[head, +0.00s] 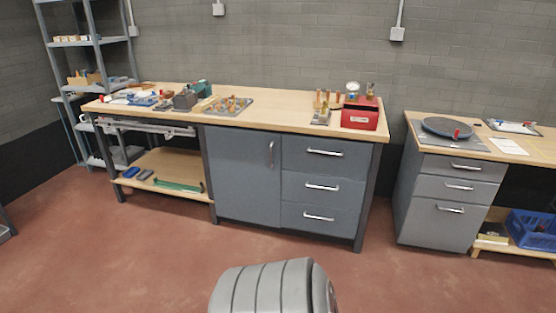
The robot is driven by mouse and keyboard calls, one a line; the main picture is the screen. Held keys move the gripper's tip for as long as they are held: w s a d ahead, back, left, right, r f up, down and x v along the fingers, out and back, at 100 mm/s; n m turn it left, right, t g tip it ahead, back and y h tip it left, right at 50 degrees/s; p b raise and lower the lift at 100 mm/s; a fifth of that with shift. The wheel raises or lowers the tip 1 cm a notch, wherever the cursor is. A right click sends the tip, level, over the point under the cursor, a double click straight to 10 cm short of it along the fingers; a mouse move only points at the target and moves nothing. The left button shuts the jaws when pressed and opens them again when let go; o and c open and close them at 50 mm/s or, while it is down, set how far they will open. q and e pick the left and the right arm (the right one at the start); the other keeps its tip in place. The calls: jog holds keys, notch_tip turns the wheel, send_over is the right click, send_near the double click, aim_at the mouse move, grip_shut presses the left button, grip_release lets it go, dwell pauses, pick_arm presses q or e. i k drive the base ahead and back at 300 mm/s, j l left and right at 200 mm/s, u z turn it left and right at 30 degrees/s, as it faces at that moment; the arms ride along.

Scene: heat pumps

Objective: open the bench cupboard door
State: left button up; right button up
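The bench cupboard door (240,176) is a flat grey-blue panel under the long wooden bench, left of a stack of drawers. It looks closed, flush with the front. Its upright silver handle (271,153) is near the door's upper right edge. Neither of my grippers shows in the head view, so I cannot see where they are relative to the door.
Three drawers (322,187) with silver handles sit right of the door. The benchtop (270,115) holds tools, trays and a red box (360,116). A second bench (533,150) stands at right, shelves (92,42) at left.

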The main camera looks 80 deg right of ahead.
aim_at(245, 166)
jog(key=l+z, duration=0.1)
jog(key=z, duration=2.4)
